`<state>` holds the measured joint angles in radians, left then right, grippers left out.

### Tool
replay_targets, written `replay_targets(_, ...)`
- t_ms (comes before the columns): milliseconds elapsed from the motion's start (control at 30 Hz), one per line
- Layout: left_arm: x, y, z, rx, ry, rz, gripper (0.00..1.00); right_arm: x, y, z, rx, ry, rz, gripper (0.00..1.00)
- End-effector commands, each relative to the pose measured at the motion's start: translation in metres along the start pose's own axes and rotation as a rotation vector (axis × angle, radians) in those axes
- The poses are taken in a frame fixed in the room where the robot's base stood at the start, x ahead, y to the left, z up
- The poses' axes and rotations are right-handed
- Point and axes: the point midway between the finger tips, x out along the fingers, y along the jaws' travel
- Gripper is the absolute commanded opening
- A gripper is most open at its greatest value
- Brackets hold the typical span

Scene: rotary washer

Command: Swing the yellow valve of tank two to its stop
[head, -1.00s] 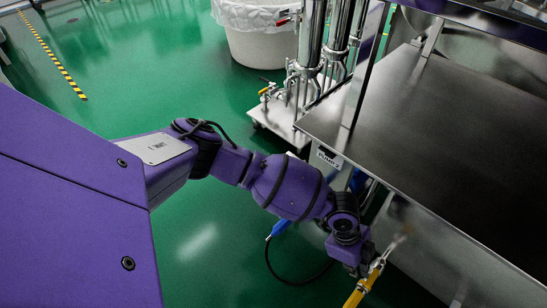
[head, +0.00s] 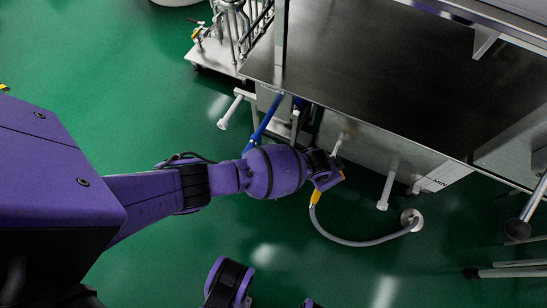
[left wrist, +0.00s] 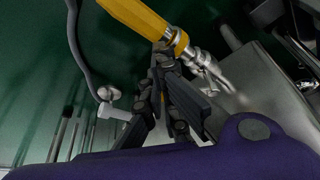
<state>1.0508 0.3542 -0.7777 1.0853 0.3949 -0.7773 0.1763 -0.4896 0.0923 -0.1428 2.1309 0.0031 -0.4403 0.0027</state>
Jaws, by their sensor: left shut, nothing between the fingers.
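The yellow valve handle (head: 316,197) shows in the head view just below the end of my left arm, beside the tank's metal front (head: 385,152). In the left wrist view the yellow handle (left wrist: 140,18) is large at the top, with its metal fitting (left wrist: 203,62) running down to the right toward the tank. My left gripper (left wrist: 163,62) is shut with nothing between its fingers. Its dark fingertips are right at the handle's metal-ringed end; I cannot tell whether they touch it. In the head view my wrist hides most of the fingers. My right gripper does not show.
A wide metal tabletop (head: 400,75) overhangs the tank. A blue pipe (head: 262,128) and a wheeled pipe rack (head: 222,60) stand behind my arm. Green floor lies open in front.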

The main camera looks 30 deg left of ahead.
Motion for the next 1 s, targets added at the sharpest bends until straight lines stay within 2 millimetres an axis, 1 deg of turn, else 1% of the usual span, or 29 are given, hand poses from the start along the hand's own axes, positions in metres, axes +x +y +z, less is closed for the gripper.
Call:
replay_targets(33,0.001,0.008,0.0,-0.046,-0.009,-0.011,0.0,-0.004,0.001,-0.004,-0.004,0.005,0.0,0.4)
replay_targets(233,0.009,0.018,-0.01,-0.22,-0.014,-0.081,0.0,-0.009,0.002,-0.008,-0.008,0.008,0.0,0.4)
replay_targets(400,0.015,0.022,-0.021,-0.359,-0.014,-0.138,0.0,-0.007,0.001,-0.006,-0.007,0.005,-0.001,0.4)
replay_targets(633,0.019,0.023,-0.037,-0.508,-0.007,-0.201,0.0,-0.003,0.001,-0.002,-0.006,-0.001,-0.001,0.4)
replay_targets(800,0.021,0.022,-0.046,-0.522,-0.003,-0.21,0.0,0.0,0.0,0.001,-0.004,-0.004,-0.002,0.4)
replay_targets(1000,0.022,0.021,-0.051,-0.52,-0.001,-0.21,0.0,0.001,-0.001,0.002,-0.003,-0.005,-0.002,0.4)
